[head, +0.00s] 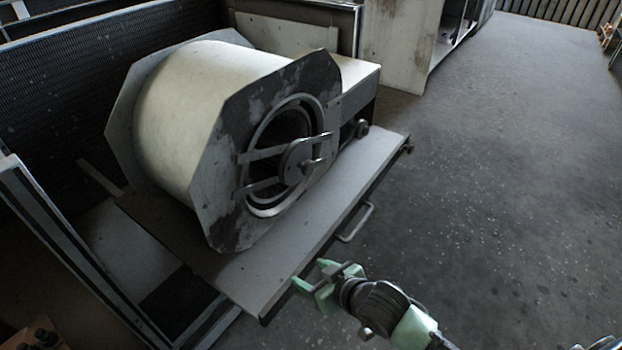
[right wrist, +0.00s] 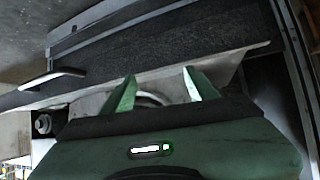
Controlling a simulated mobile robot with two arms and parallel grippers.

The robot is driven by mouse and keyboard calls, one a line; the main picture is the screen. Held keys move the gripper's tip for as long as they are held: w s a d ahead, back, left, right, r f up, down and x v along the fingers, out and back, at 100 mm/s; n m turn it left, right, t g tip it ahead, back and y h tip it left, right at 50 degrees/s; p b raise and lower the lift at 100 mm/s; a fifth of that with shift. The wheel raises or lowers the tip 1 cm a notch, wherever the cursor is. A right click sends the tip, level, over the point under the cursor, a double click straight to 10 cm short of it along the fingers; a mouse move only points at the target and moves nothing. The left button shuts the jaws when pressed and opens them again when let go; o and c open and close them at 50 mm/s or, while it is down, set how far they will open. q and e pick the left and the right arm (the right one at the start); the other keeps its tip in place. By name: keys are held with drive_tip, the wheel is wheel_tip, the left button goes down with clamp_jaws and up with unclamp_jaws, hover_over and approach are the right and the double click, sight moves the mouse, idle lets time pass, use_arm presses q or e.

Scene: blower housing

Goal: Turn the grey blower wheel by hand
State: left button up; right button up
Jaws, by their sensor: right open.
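The blower housing (head: 190,110) is a pale drum between two dark-edged, angular side plates, on a grey platform (head: 285,255). Its near plate has a round opening with a pale ring, crossed by metal bars with a round hub (head: 297,160). The grey blower wheel (head: 290,124) shows only in part inside the dark opening, behind the bars. My right gripper (head: 314,276) is open and empty, in front of the platform's near edge, below and apart from the opening. In the right wrist view its green fingers (right wrist: 160,78) stand apart, with part of a pale curved rim between them. My left gripper is not in view.
A handle (head: 357,222) sticks out from the platform's front edge. A dark grille wall (head: 60,85) stands behind the housing, and a metal frame (head: 75,240) is at left. Open concrete floor (head: 500,180) lies to the right.

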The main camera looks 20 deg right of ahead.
drive_tip(key=shift+n+t+y, duration=0.3)
drive_tip(key=shift+t+y, duration=0.2)
drive_tip(key=shift+y, duration=0.1)
drive_tip(key=w, duration=0.1)
drive_tip(key=w+r, duration=0.1)
drive_tip(key=w, duration=0.1)
drive_tip(key=shift+w+a+r, duration=0.25)
drive_tip(key=shift+w+r, duration=0.05)
drive_tip(key=shift+w, duration=0.05)
drive_tip(key=n+t+y, duration=0.3)
drive_tip(key=y, duration=0.3)
approach(310, 167)
drive_tip(key=b+x, duration=0.1)
drive_tip(key=x, duration=0.7)
drive_tip(key=shift+w+a, duration=0.1)
drive_tip(key=shift+w, duration=0.05)
clamp_jaws()
